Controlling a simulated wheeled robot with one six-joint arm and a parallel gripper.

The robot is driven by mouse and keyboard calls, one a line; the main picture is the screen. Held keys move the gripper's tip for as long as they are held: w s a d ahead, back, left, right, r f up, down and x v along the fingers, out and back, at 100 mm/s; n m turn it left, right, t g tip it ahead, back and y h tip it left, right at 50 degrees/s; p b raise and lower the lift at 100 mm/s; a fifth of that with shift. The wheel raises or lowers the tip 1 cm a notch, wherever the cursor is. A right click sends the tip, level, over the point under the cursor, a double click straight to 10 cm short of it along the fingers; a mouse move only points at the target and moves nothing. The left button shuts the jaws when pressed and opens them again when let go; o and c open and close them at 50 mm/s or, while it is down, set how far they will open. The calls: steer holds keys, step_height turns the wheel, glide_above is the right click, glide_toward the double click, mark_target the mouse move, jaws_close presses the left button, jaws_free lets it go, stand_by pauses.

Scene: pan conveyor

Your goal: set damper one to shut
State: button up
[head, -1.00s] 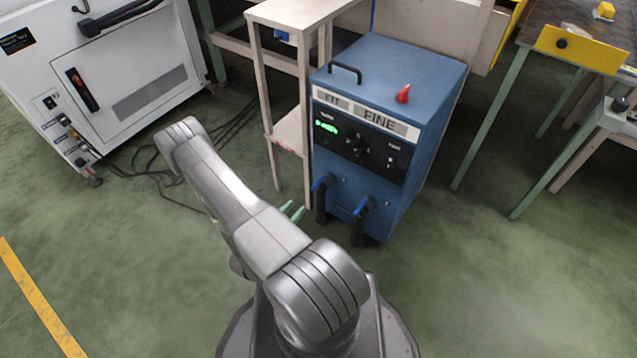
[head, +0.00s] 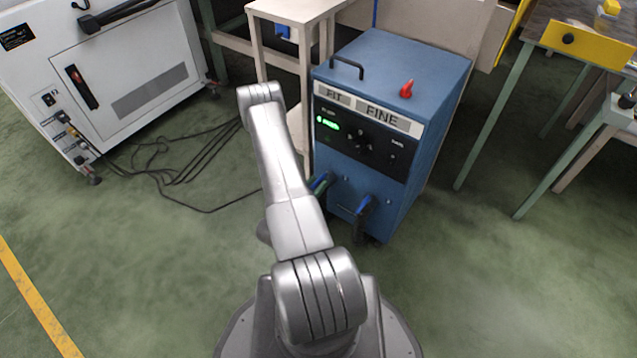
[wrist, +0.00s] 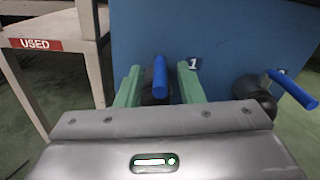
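Damper one has a blue handle (wrist: 159,78) on a dark hub, low on the front of the blue cabinet (head: 408,85); a "1" label (wrist: 195,64) sits beside it. In the wrist view the handle stands nearly upright. My gripper (wrist: 160,72) is open, with one green finger on each side of the handle and visible gaps between. In the head view the green fingers are at the left handle, and my arm partly hides it. A second blue handle (wrist: 294,88) is to the right and slants; it also shows in the head view (head: 363,205).
A pale table (head: 295,12) stands close left of the cabinet; its shelf bears a "USED" label (wrist: 35,44). Black cables (head: 190,170) lie on the floor by the white machine (head: 120,75). Green-legged tables (head: 493,115) stand right. Floor in front right is clear.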

steer(key=shift+x, duration=0.95)
jaws_close()
